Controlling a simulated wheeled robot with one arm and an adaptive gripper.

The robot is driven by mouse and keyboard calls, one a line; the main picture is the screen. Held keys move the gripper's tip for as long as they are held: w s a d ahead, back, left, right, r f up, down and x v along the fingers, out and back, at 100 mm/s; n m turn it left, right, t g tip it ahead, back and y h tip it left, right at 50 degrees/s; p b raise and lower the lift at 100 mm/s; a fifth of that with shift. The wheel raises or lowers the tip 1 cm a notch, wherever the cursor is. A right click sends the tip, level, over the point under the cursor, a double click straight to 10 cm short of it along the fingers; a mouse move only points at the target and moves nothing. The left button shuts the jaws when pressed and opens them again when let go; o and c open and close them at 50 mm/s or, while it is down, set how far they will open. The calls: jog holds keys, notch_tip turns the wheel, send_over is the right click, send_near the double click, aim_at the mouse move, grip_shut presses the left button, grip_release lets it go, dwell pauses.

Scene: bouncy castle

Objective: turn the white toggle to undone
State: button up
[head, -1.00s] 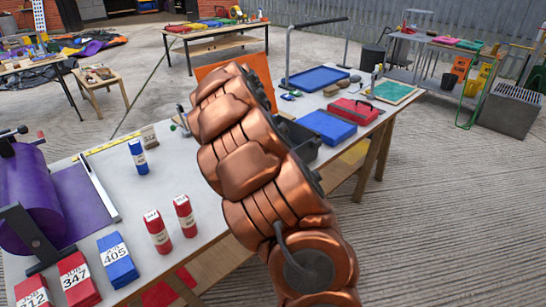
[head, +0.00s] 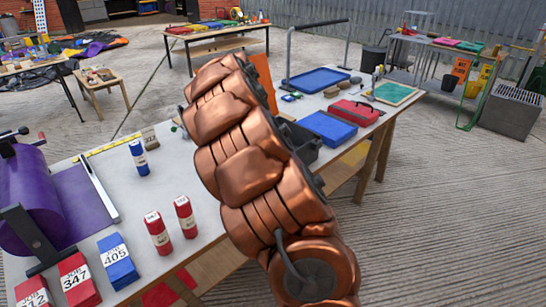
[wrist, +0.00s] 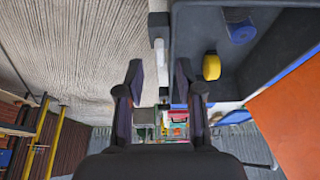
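A small white piece (wrist: 160,58), which looks like the white toggle, hangs below a grey mount beside the dark grey bin (wrist: 190,45) in the wrist view. My gripper (wrist: 160,75) is open, with its two dark fingers apart and nothing held between them. The white piece lies in line with the gap between the fingertips. I cannot tell how far it is from them in depth or whether they touch. In the head view my copper arm hides the gripper and the toggle; part of the bin (head: 303,145) shows beside the arm.
Inside the bin are a yellow piece (wrist: 211,66) and a blue roll (wrist: 240,28). An orange panel (wrist: 292,125) stands close on the right. The table (head: 205,190) also bears a blue case (head: 328,127), a red case (head: 355,112) and several red and blue blocks.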

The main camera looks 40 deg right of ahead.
jog(key=v, duration=0.8)
jog(key=shift+a+r, duration=0.1)
